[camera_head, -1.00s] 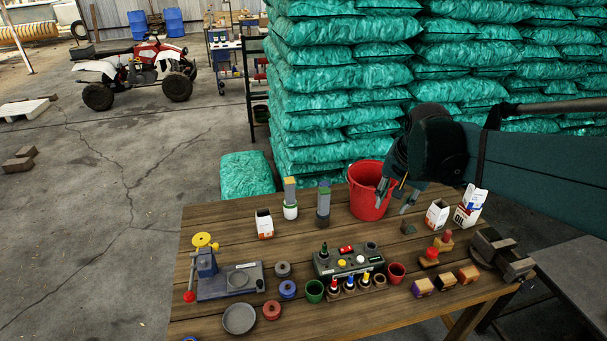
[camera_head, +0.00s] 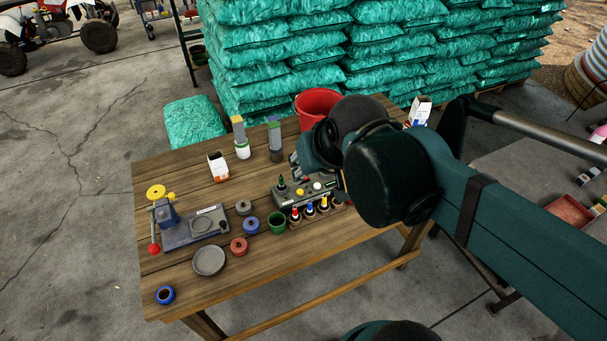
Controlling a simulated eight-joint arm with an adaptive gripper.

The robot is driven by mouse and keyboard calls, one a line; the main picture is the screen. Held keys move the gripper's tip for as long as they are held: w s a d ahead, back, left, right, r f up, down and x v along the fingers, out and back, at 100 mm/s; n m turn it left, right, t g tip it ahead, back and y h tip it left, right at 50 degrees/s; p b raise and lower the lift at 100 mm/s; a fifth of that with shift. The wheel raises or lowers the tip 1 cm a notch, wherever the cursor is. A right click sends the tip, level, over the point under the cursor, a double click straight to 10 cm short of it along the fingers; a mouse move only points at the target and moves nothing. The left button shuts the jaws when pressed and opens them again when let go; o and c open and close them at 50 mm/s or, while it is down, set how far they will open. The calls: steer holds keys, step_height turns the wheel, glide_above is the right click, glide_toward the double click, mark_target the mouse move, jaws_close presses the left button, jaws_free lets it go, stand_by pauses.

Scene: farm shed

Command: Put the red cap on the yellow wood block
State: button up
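My gripper (camera_head: 299,168) is at the back of the grey-green control box (camera_head: 290,199), over the table. Its fingers are mostly hidden by the arm, so I cannot tell whether it is open or shut, or whether it holds anything. The yellow wood block is not visible; my arm covers the right part of the table, where small wood blocks, some topped with red pieces, stood in the earlier view. A small red piece (camera_head: 306,180) shows at the top of the control box; I cannot tell whether it is a loose cap. A red-topped bottle (camera_head: 296,215) stands in front of the box.
The table (camera_head: 190,283) also bears a green cup (camera_head: 277,222), a grey dish (camera_head: 209,261), coloured rings and a lever press (camera_head: 165,212). A red bucket (camera_head: 313,106) and cartons stand at the back.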

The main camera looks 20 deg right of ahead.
steer(key=shift+s+a+f+n+t, duration=0.2)
steer(key=shift+s+a+n, duration=0.15)
steer(key=shift+s+a, duration=0.15)
steer(key=shift+s+a+f+n+t, duration=0.1)
steer(key=shift+s+a+f+n, duration=0.1)
steer(key=shift+s+a+n, duration=0.25)
